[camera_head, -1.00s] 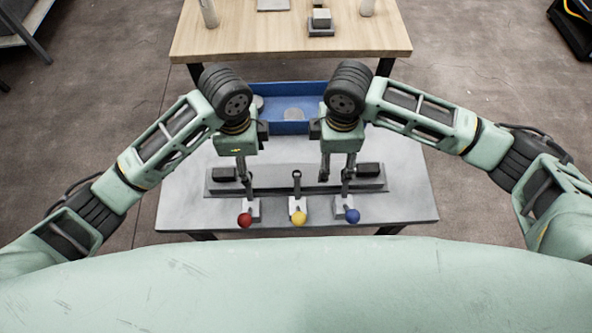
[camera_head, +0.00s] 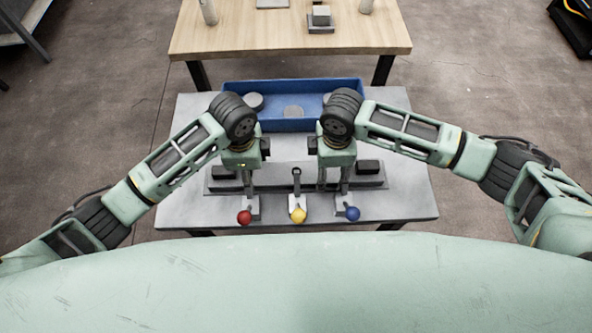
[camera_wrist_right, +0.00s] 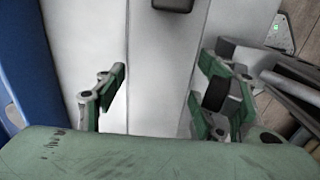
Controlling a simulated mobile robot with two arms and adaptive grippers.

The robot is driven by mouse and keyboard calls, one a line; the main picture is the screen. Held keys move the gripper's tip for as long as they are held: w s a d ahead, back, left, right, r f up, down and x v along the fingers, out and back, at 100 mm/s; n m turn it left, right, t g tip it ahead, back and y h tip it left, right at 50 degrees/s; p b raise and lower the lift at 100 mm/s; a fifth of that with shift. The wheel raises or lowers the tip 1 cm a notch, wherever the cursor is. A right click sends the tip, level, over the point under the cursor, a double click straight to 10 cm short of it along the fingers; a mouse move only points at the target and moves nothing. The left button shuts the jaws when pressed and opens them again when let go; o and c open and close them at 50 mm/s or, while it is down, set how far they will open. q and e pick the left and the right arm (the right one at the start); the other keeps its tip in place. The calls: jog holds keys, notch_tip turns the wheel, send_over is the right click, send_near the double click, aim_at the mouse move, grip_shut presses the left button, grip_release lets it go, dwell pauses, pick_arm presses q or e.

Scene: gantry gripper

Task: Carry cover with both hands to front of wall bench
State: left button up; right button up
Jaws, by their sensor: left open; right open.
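A long grey slab (camera_head: 285,177) with a black block at each end, which seems to be the cover, lies on the grey table (camera_head: 190,208). The left black block (camera_head: 222,172) and the right black block (camera_head: 368,167) stand up from it. My left gripper (camera_head: 248,186) is open over the slab, inward of the left block. My right gripper (camera_head: 331,182) is open over the slab, inward of the right block. In the right wrist view its spread fingers (camera_wrist_right: 160,98) have a pale strip between them and a dark block (camera_wrist_right: 172,4) beyond. Fingertip contact cannot be told.
Levers with red (camera_head: 244,217), yellow (camera_head: 298,215) and blue (camera_head: 352,213) knobs stand along the slab's near side. A blue tray (camera_head: 293,125) with grey discs lies behind. A wooden table (camera_head: 250,40) stands beyond, and a grey bench (camera_head: 25,22) at far left. Open floor lies at both sides.

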pick_arm(q)
jog(key=shift+f, duration=0.25)
pick_arm(e)
jog(key=shift+f, duration=0.3)
pick_arm(q)
jog(key=c, duration=1.5)
pick_arm(e)
jog(key=c, duration=1.5)
pick_arm(q)
jog(key=shift+o, duration=0.2)
jog(key=shift+r, duration=0.1)
pick_arm(e)
jog(key=shift+o, duration=0.2)
jog(key=shift+r, duration=0.1)
